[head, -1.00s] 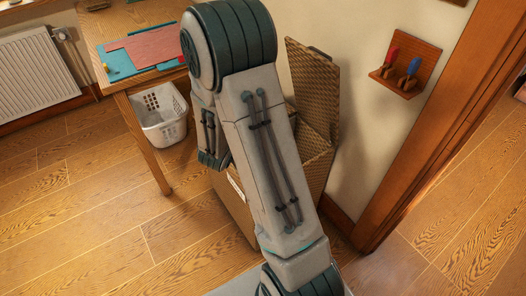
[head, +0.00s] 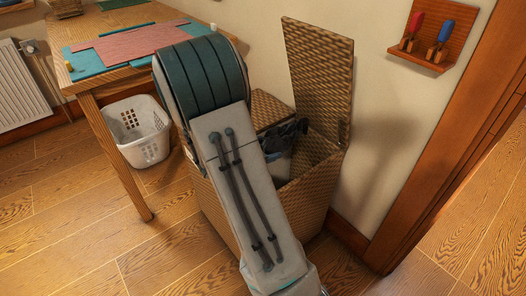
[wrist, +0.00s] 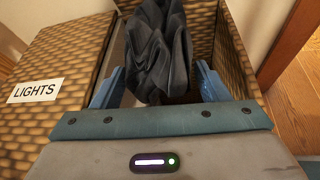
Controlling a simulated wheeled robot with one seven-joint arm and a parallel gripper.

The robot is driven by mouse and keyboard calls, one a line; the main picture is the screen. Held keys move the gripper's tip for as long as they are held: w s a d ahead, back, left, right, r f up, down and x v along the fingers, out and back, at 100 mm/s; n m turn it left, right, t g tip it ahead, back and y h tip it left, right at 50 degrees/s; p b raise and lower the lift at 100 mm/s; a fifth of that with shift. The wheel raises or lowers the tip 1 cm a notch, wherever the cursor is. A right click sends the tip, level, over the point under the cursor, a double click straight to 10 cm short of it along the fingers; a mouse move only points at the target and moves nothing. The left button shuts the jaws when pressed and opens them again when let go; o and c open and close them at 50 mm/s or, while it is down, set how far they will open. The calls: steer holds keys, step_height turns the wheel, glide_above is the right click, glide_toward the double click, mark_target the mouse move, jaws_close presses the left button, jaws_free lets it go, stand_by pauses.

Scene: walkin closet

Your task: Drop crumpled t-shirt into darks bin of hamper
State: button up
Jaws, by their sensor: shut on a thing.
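The crumpled t-shirt (wrist: 160,50), dark grey to black, is bunched between the two blue fingers of my gripper (wrist: 158,86) in the wrist view. My gripper is shut on it. The woven hamper (head: 318,200) stands against the wall. Its right compartment is open, with the lid (head: 318,75) raised, and the shirt is at this opening. How deep it hangs is unclear. The left compartment has its lid (wrist: 55,65) down, with a "LIGHTS" label (wrist: 35,91). No darks label shows. My arm covers much of the hamper's front in the head view.
A wooden table (head: 88,88) with a red mat (head: 140,40) stands at left, a white basket (head: 140,132) beneath it. A wall rack (head: 425,40) with red- and blue-handled tools and a door frame (head: 445,130) are at right. Floor in front is free.

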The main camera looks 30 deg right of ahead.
step_height(320, 180, down, 6)
steer(key=b, duration=0.4)
steer(key=shift+r, duration=0.1)
steer(key=o, duration=1.1)
steer(key=shift+o, duration=0.2)
steer(key=p+v, duration=0.4)
steer(key=v, duration=0.9)
steer(key=shift+a+r, duration=0.25)
steer(key=shift+a, duration=0.1)
steer(key=shift+s, duration=0.1)
